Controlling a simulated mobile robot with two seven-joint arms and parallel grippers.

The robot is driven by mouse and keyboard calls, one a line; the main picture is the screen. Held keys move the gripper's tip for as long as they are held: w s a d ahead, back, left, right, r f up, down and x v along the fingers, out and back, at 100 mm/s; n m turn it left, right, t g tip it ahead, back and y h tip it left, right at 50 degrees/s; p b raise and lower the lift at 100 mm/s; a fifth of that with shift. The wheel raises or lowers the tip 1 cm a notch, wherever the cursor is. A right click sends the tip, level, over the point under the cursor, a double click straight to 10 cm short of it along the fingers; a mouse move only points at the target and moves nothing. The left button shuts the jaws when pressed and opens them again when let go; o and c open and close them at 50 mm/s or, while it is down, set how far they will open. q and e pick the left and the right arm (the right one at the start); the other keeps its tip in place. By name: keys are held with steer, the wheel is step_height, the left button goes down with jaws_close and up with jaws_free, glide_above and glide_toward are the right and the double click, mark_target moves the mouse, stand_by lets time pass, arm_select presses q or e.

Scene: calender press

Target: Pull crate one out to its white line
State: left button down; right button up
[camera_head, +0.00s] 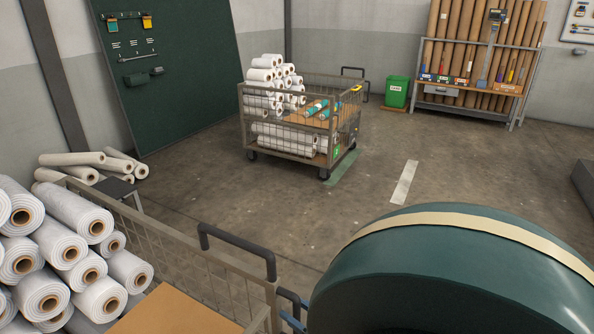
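A grey wire-sided crate on wheels (243,130) stands mid-floor, loaded with white rolls. It has black handles at its far right end and a small green tag low on its near right corner; I cannot read a number. A white line (404,182) lies on the floor to its right, apart from it. A second wire-sided crate (190,240) is close in the lower left, with a black handle (237,242). Blue finger parts of my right gripper (292,309) show beside its right corner; contact and opening are unclear. My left gripper is out of view.
A green strip (343,168) lies on the floor beside the far crate. A large teal rounded body with a cream band (450,275) hides the lower right. A green bin (396,92) and a rack of brown tubes (470,90) stand behind. The central floor is clear.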

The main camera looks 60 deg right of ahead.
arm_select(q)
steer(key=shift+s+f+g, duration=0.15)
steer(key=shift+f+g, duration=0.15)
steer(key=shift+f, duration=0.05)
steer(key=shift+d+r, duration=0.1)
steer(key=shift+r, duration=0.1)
arm_select(e)
steer(key=s+a, duration=0.1)
steer(key=s, duration=1.2)
steer(key=shift+a, duration=0.3)
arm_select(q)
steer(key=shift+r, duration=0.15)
arm_select(e)
steer(key=shift+s, duration=0.15)
